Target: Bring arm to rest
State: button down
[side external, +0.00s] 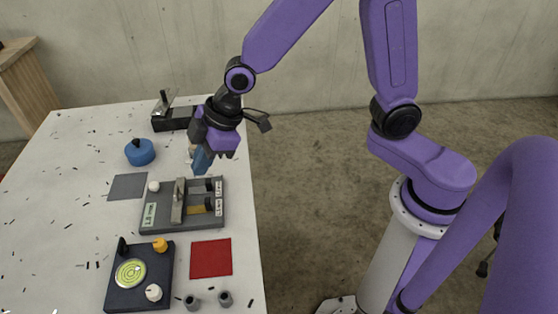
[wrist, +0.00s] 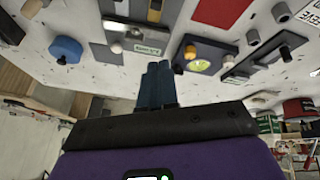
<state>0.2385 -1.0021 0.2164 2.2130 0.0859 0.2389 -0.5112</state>
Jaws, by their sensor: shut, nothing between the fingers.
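My gripper (side external: 203,158) hangs over the back right part of the white table in the side external view, above the rear of a grey fixture. Its two blue fingers (wrist: 159,86) are together in the wrist view, with nothing between them. The purple arm is raised and bent, and reaches from its base on the right to the table. The fingers appear apart from the things below, though the exact height is hard to tell.
The white table (side external: 75,202) carries a grey fixture (side external: 155,220), a dark box with a green dial (side external: 165,283), a red square (side external: 211,258), a grey square (side external: 127,186), a blue round knob (side external: 140,152) and a black device (side external: 172,121).

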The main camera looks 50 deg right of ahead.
jog(key=s+d+r+g+h, duration=0.1)
jog(key=s+d, duration=0.8)
jog(key=s, duration=0.2)
jog(key=s+d+r+m+g+h, duration=0.1)
jog(key=s+d+r+g+h, duration=0.1)
jog(key=s+d, duration=0.6)
jog(key=s, duration=0.4)
jog(key=shift+s+d+r+g, duration=0.25)
jog(key=shift+d+r+g, duration=0.05)
jog(key=shift+d, duration=0.1)
